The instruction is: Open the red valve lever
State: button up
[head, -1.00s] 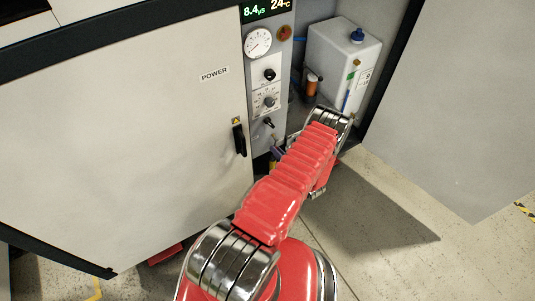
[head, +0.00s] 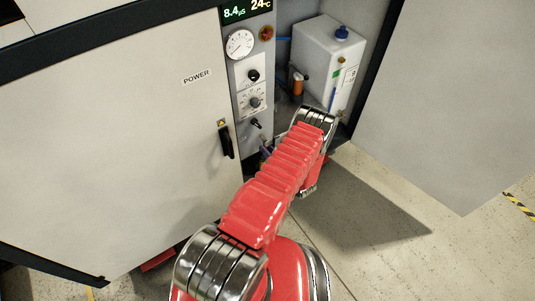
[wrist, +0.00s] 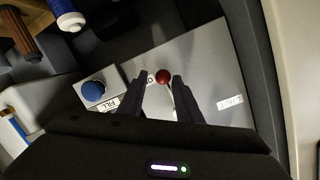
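The valve lever shows in the wrist view as a round red knob (wrist: 163,76) above a light grey panel (wrist: 215,70). My gripper (wrist: 161,80) is open, with its two dark fingers apart. The red knob appears in the gap between the fingertips. I cannot tell whether it is at their depth or beyond them, and no contact is visible. The lever's stem is mostly hidden. In the head view my red arm reaches toward the open cabinet bay and hides the lever and most of my gripper.
A blue knob (wrist: 94,90) sits left of the fingers, beside a FILL label (wrist: 108,103). Another white label (wrist: 230,102) is at right. In the head view a white tank (head: 328,60) stands in the bay, between the control panel (head: 252,98) and the open door (head: 455,100).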

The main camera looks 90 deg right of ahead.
jog(key=shift+o, duration=1.4)
jog(key=shift+s+d+r, duration=0.15)
jog(key=shift+s, duration=0.05)
jog(key=shift+w, duration=0.1)
jog(key=shift+a, duration=0.2)
jog(key=v, duration=1.3)
jog(key=shift+a, duration=0.25)
jog(key=shift+s, duration=0.25)
